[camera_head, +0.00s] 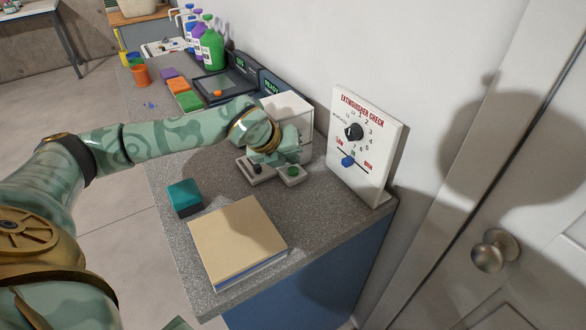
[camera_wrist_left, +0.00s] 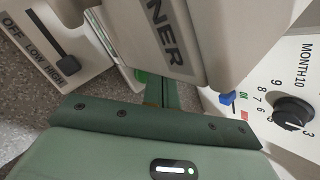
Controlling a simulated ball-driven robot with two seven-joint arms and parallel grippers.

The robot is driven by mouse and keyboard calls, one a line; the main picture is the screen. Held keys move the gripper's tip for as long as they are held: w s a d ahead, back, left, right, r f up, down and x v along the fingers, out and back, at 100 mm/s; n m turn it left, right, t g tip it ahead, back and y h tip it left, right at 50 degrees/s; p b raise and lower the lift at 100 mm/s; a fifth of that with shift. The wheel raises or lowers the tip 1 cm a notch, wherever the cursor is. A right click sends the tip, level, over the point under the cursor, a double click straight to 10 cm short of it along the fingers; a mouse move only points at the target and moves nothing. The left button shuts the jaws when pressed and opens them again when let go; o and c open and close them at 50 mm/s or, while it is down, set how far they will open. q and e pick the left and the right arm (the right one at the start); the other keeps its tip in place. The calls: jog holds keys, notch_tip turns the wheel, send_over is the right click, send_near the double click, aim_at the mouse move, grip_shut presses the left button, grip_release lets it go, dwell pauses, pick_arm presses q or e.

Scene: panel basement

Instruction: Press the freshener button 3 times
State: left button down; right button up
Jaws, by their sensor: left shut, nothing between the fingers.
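A white box-shaped device (camera_head: 288,110) stands on the grey counter against the wall, and its front shows the letters "NER" in the left wrist view (camera_wrist_left: 172,35). In front of it is a small pale base with a round green button (camera_head: 293,171). In the left wrist view only a bit of green (camera_wrist_left: 146,77) shows beyond my gripper. My left gripper (camera_head: 268,157) is shut and empty, low in front of the white device and just left of the green button. I cannot tell whether it touches anything.
A slider switch marked OFF, LOW, HIGH (camera_head: 257,171) sits left of the button. The extinguisher check panel (camera_head: 374,150) stands on the right. A teal box (camera_head: 184,196) and a tan book (camera_head: 237,240) lie nearer. Several bottles (camera_head: 212,48) stand farther back.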

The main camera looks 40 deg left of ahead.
aim_at(291, 171)
pick_arm(q)
jog(key=shift+f, duration=0.1)
jog(key=shift+f, duration=0.35)
pick_arm(e)
jog(key=shift+f, duration=0.2)
pick_arm(q)
jog(key=shift+f+b, duration=0.45)
pick_arm(e)
jog(key=shift+s+f, duration=0.15)
jog(key=shift+f, duration=0.1)
dwell(0.3)
pick_arm(q)
jog(key=shift+r, duration=0.1)
jog(key=shift+r+p, duration=0.65)
jog(key=shift+r, duration=0.15)
pick_arm(e)
jog(key=shift+w+r, duration=0.2)
jog(key=shift+r, duration=0.4)
